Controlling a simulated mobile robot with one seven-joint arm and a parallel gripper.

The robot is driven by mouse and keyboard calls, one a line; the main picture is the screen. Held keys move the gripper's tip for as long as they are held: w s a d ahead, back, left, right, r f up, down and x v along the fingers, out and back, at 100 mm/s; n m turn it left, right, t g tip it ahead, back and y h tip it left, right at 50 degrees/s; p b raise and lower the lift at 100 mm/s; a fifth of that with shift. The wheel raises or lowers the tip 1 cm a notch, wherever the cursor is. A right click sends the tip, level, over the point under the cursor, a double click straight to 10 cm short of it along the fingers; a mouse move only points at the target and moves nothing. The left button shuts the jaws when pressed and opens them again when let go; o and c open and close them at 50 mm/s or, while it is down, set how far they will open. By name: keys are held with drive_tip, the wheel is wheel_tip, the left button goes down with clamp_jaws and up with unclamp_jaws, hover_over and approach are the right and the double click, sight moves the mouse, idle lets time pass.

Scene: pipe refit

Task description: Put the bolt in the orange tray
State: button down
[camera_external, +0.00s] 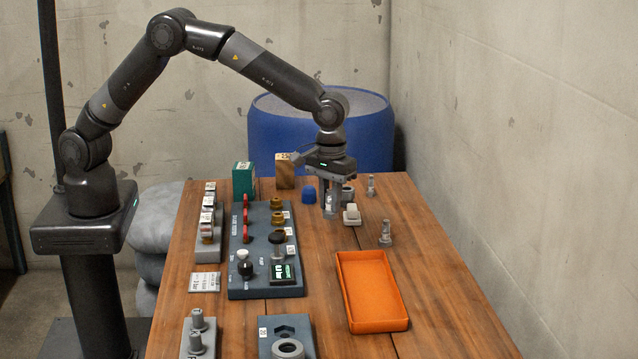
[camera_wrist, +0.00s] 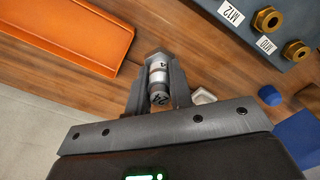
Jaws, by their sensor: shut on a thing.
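My gripper (camera_external: 332,208) points down above the table, behind the orange tray and a little to its left. In the wrist view my gripper (camera_wrist: 157,72) is shut on a small grey cylindrical piece (camera_wrist: 159,98) with a pale band and dark markings on its end. I cannot tell whether it is the bolt. Two upright grey bolt-like pieces stand on the right of the table, one near the tray (camera_external: 385,236) and one farther back (camera_external: 371,188). The orange tray (camera_external: 408,322) looks empty; part of its rim (camera_wrist: 108,68) shows in the wrist view.
A dark panel (camera_external: 262,240) with brass fittings lies left of the tray. A whitish block (camera_external: 352,215) and a blue cap (camera_external: 309,195) are near my gripper. A green box (camera_external: 244,180) stands at the back. Bare wood lies between my gripper and the tray.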

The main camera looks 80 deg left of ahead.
drive_tip(key=s+d+r, duration=0.1)
drive_tip(key=s+d, duration=0.1)
drive_tip(key=d, duration=0.7)
drive_tip(key=s+d+r, duration=0.1)
drive_tip(key=s+d, duration=0.1)
drive_tip(key=d, duration=0.7)
hover_over(364, 279)
wheel_tip(364, 279, down, 7)
drive_tip(key=shift+f, duration=2.1)
drive_tip(key=c, duration=1.3)
unclamp_jaws()
drive_tip(key=shift+f, duration=0.15)
